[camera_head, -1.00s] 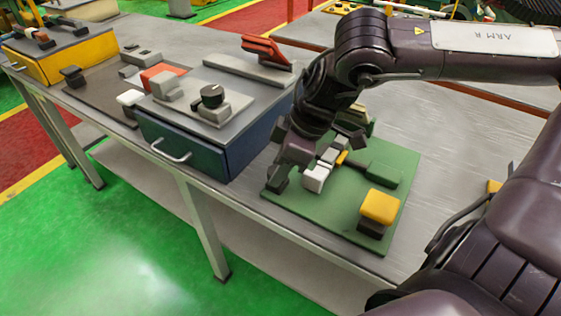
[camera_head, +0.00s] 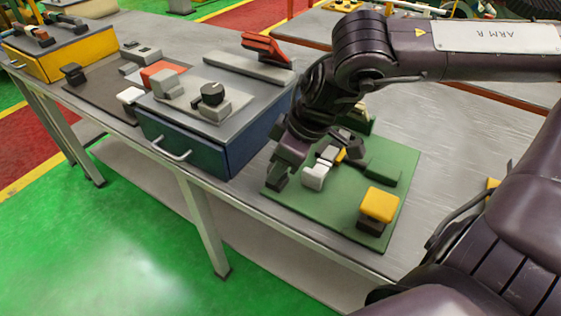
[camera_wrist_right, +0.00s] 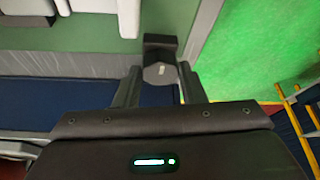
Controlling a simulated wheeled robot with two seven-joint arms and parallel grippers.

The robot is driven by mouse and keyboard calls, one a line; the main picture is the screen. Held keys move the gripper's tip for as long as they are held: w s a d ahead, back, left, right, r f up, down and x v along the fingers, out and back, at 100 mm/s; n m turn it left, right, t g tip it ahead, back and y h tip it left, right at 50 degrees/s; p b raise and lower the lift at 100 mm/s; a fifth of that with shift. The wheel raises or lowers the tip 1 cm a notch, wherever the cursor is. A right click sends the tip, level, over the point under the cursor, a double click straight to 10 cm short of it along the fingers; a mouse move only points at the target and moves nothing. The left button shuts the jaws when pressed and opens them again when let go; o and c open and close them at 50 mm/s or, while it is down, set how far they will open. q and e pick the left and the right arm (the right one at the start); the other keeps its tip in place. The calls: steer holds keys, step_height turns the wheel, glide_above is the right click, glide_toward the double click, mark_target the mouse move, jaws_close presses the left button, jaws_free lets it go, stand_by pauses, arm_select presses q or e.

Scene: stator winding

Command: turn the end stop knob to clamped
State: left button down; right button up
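A small dark fitting with a round grey face (camera_wrist_right: 160,74) stands at the edge of the green board (camera_head: 335,215), by its front left corner; it may be the end stop knob. In the head view my right gripper (camera_head: 278,178) points down over this corner and largely hides the fitting. In the right wrist view the two fingers of my right gripper (camera_wrist_right: 160,85) are spread apart, one on each side of the fitting. I cannot tell whether they touch it. My left gripper is not in view.
White blocks (camera_head: 315,177) stand beside my right gripper on the green board, with a yellow-topped block (camera_head: 379,205) at its right. A blue drawer box (camera_head: 190,150) with a black round knob (camera_head: 212,94) stands close on the left. The grey table is clear right of the board.

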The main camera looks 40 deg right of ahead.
steer(key=o, duration=0.4)
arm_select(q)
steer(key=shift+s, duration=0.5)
arm_select(e)
steer(key=shift+s+d+r, duration=0.15)
steer(key=shift+r, duration=0.45)
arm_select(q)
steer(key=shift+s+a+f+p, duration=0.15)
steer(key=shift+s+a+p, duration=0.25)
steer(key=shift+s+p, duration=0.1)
arm_select(e)
steer(key=v, duration=0.6)
steer(key=shift+s+r, duration=0.2)
steer(key=shift+r, duration=0.05)
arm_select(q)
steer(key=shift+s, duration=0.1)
arm_select(e)
steer(key=shift+d, duration=0.1)
